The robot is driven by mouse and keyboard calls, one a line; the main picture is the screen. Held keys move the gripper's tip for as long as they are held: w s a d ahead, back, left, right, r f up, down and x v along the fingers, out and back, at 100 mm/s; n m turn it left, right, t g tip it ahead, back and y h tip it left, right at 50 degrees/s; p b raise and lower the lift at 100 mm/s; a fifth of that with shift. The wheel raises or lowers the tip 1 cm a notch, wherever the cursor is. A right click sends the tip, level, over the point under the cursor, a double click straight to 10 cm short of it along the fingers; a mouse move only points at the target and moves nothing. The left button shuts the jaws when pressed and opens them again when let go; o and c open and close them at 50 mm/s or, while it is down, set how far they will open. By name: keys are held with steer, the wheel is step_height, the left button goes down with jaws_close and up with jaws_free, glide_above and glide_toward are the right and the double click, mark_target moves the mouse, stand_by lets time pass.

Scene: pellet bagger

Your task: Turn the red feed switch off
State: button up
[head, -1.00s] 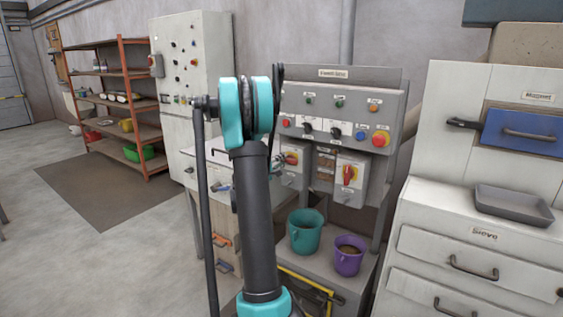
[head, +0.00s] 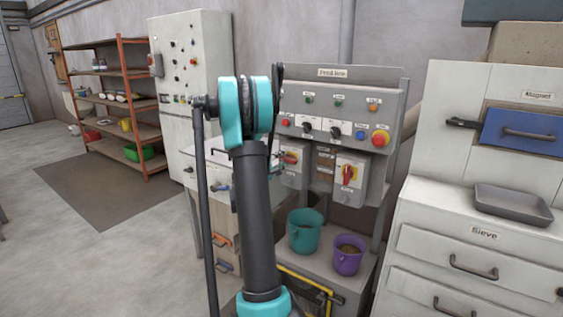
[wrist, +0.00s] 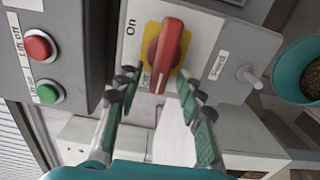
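The red feed switch (wrist: 166,48) is a rotary handle on a yellow plate on a grey box, with an On label and a Feed label beside it. In the wrist view its handle runs nearly up and down, and its white-marked lower end is beside a small label that looks like Off. My gripper (wrist: 158,84) is open, with one finger on each side of the handle's lower end and gaps visible. In the head view the left red switch (head: 290,157) has its handle roughly level; my arm hides most of the gripper there.
A second red switch (head: 347,173) sits to the right. A button panel (head: 340,118) is above. A teal bucket (head: 304,232) and a purple bucket (head: 348,256) stand below. In the wrist view a red button (wrist: 38,46) and a green button (wrist: 48,92) are left of the switch.

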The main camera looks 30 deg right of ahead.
steer(key=v, duration=1.2)
steer(key=s+a+f+m+g+y, duration=0.1)
steer(key=s+a+f+y, duration=0.4)
steer(key=s+a, duration=0.3)
steer(key=s+a+f+m+y, duration=0.2)
steer(key=s+a+f+y, duration=0.4)
steer(key=s+a, duration=0.3)
steer(key=s+a+f+m+g+y, duration=0.1)
steer(key=s+a+f+y, duration=0.4)
steer(key=a, duration=0.9)
steer(key=s+f, duration=0.1)
steer(key=s, duration=0.2)
steer(key=shift+s+f+m+g+y, duration=0.25)
steer(key=shift+s+m+g+y, duration=0.05)
steer(key=shift+s, duration=0.05)
steer(key=shift+d, duration=0.15)
